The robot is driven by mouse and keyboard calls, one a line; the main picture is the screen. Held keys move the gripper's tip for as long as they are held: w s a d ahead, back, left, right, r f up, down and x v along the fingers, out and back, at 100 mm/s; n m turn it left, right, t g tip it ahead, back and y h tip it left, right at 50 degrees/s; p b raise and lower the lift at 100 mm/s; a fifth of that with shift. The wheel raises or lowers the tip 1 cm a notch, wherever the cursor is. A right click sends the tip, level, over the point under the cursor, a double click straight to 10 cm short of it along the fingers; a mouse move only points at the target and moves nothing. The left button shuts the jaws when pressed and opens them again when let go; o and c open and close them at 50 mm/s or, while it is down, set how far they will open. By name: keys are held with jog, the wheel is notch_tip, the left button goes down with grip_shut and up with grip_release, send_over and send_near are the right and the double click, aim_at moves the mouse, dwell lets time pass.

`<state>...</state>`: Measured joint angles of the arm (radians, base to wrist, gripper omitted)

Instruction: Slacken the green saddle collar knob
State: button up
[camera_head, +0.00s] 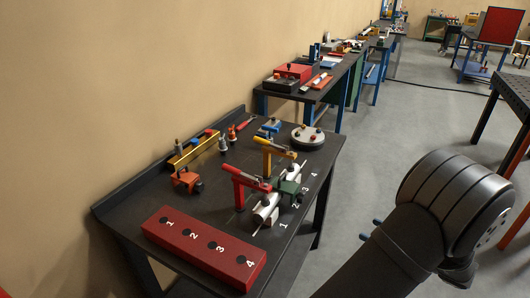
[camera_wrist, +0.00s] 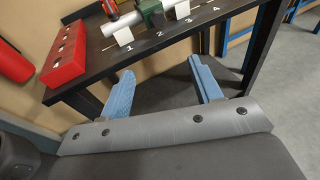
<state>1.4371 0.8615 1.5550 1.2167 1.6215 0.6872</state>
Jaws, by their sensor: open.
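The green saddle collar (camera_head: 290,187) sits on the dark bench, on a pale cylinder near the printed numbers 2 and 3. It also shows at the top of the wrist view (camera_wrist: 152,12), partly cut off by the frame edge. A small dark knob-like part seems to be on its right side, too small to make out clearly. My gripper (camera_wrist: 161,70) has two blue fingers spread apart with nothing between them.
A red block (camera_head: 203,249) numbered 1 to 4 lies at the bench's near edge. A red-handled clamp (camera_head: 246,181) and a yellow-handled clamp (camera_head: 275,147) stand beside the collar. Other tools and a round grey disc (camera_head: 307,136) lie farther back.

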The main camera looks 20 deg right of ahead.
jog(key=w+d+f+n+g+y, duration=0.1)
jog(key=w+d+f+n+y, duration=0.2)
jog(key=w+y, duration=0.45)
jog(key=h, duration=0.1)
send_near(304, 198)
jog(key=shift+g, duration=0.3)
jog(key=x, duration=0.9)
jog(key=shift+w+d+r, duration=0.1)
jog(key=shift+d+r, duration=0.05)
jog(key=shift+d, duration=0.1)
jog(key=c, duration=1)
